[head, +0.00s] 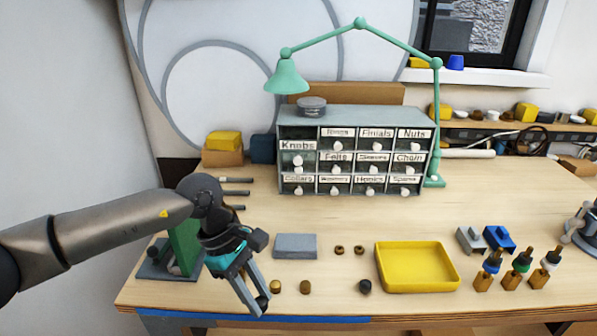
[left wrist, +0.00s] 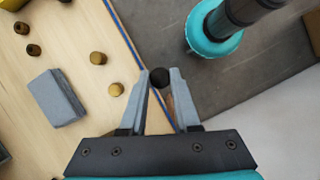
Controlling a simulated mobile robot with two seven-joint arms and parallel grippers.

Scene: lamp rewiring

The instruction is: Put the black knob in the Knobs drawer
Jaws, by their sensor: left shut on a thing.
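My left gripper (head: 259,305) is shut on a small black knob (left wrist: 160,77). The knob sits between the fingertips in the left wrist view. In the head view the gripper points down at the table's front edge, left of the yellow tray, and the fingers partly hide the knob. The Knobs drawer (head: 298,147) is at the upper left of the grey drawer cabinet (head: 360,115). Its front sits lower and looks larger than its row, so it appears pulled out, with a dark opening above the label. My right gripper is not in view.
A green lamp (head: 288,77) arches over the cabinet. A yellow tray (head: 418,287), a grey block (head: 295,246), brass pieces (head: 305,287) and another dark round piece (head: 365,286) lie on the table. Bare wood lies between these and the cabinet.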

